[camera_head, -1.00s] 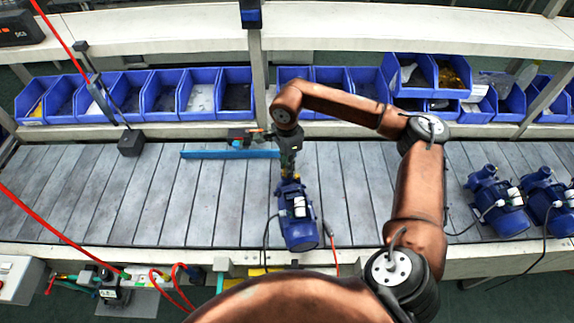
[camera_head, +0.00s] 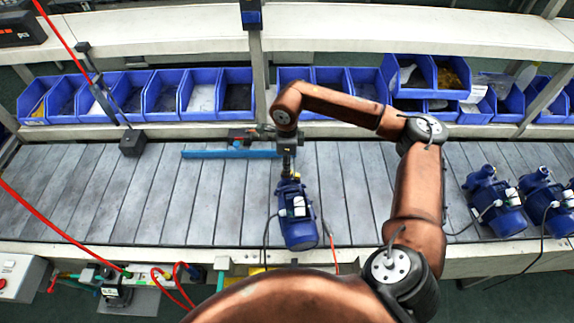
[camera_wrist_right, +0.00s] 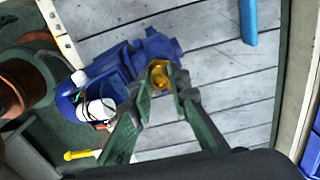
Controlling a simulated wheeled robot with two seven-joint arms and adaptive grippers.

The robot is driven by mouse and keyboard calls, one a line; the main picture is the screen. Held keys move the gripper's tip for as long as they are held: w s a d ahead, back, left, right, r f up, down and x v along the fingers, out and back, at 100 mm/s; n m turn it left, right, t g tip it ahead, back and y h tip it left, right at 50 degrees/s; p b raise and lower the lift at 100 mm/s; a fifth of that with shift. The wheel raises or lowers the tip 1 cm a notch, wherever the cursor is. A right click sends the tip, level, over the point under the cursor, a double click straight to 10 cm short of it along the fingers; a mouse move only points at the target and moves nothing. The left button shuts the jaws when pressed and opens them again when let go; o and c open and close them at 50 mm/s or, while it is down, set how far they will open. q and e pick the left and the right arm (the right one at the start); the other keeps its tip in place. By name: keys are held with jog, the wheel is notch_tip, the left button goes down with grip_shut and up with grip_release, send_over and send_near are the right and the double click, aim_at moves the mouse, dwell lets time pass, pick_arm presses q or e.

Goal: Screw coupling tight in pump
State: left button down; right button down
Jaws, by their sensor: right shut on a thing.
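The blue pump (camera_head: 297,218) stands on the grey slatted conveyor, below the end of my right arm. It also shows in the right wrist view (camera_wrist_right: 118,72). The brass-yellow coupling (camera_wrist_right: 159,76) is at the pump's port, between the fingertips of my right gripper (camera_wrist_right: 160,85). My right gripper (camera_head: 288,174) is shut on the coupling and points down at the pump in the head view. The fingers partly hide the coupling, so its thread and seating cannot be seen. My left gripper is not in view.
Two more blue pumps (camera_head: 496,203) (camera_head: 546,200) stand at the right on the conveyor (camera_head: 150,200). A blue bar (camera_head: 225,154) lies behind the gripper. Blue bins (camera_head: 200,95) line the back. The conveyor's left part is mostly clear.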

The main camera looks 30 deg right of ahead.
jog(key=shift+m, duration=0.5)
jog(key=m, duration=0.3)
jog(key=shift+p, duration=0.35)
jog(key=c, duration=1.9)
grip_release()
jog(key=shift+f+n+b, duration=0.1)
jog(key=shift+n+b, duration=0.4)
jog(key=shift+n, duration=1.1)
